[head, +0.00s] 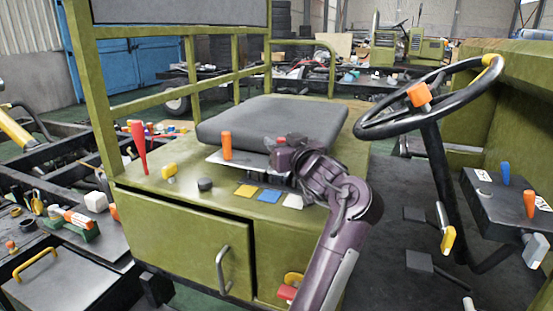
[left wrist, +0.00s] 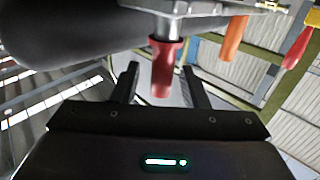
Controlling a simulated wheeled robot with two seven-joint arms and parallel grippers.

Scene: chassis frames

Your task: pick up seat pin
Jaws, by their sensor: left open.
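The seat pin appears to be the red-handled pin (left wrist: 163,68) at the front edge of the seat's metal plate. In the left wrist view its red grip lies between the two dark fingers of my left gripper (left wrist: 158,80), with gaps at its sides. The jaws are open and not closed on it. In the head view my left gripper (head: 288,158) is at the front of the grey seat cushion (head: 265,122). A small red spot (head: 281,140) shows there, but the gripper hides most of that area. My right gripper is not in view.
An orange handle (head: 227,145) stands left of my gripper, and a taller red handle (head: 138,147) further left. A black knob (head: 205,184), a yellow tab (head: 245,191) and a blue tab (head: 269,195) are on the green box top. The steering wheel (head: 440,95) stands to the right.

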